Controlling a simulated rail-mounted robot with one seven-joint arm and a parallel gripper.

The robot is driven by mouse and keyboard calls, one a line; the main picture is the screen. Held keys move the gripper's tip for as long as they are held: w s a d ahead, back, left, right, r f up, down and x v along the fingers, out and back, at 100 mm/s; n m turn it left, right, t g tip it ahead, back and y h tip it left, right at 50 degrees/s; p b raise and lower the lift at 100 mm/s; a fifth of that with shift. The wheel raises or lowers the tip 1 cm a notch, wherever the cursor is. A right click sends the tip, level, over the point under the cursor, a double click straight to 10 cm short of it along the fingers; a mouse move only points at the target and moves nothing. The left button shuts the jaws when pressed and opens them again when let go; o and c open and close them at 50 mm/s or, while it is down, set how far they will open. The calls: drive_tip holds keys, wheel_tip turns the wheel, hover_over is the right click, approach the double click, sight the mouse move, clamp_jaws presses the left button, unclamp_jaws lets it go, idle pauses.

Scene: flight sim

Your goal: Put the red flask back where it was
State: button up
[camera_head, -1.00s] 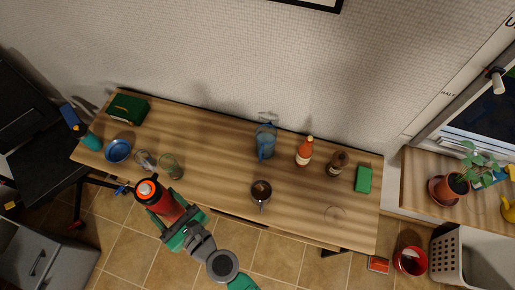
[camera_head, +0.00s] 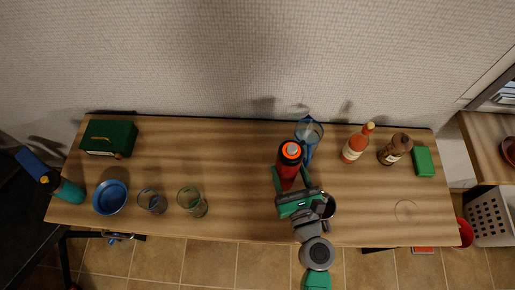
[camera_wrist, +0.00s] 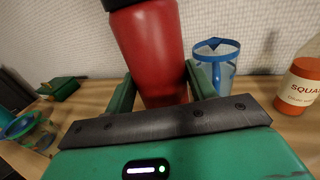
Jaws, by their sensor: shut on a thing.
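The red flask (camera_head: 288,172), with a black cap and orange ring on top, is upright over the middle of the wooden table (camera_head: 240,150). My gripper (camera_head: 292,184) is shut on it, with one green finger on each side. In the wrist view the red flask (camera_wrist: 150,50) stands between the fingers of my gripper (camera_wrist: 160,90). The flask's base is hidden, so I cannot tell whether it touches the table.
Table between the glasses (camera_head: 192,202) and flask is clear.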

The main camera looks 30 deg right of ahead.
drive_tip(key=shift+w+d+r, duration=0.1)
drive_tip(key=shift+w, duration=0.05)
drive_tip(key=w+a+f+b, duration=0.1)
drive_tip(key=w+f+b, duration=0.1)
drive_tip(key=w, duration=0.5)
drive_tip(key=w+a+f+b, duration=0.1)
drive_tip(key=w+f+b, duration=0.2)
drive_tip(key=w, duration=0.5)
drive_tip(key=shift+w+a+f, duration=0.15)
drive_tip(key=shift+w+f, duration=0.1)
drive_tip(key=o, duration=1.4)
drive_tip(key=s, duration=0.4)
drive_tip(key=s+a, duration=0.1)
drive_tip(key=s, duration=0.3)
drive_tip(key=s+a+p, duration=0.1)
drive_tip(key=s, duration=0.3)
drive_tip(key=shift+a+r, duration=0.15)
drive_tip(key=shift+r, duration=0.05)
drive_tip(key=shift+w+r, duration=0.1)
drive_tip(key=shift+w, duration=0.05)
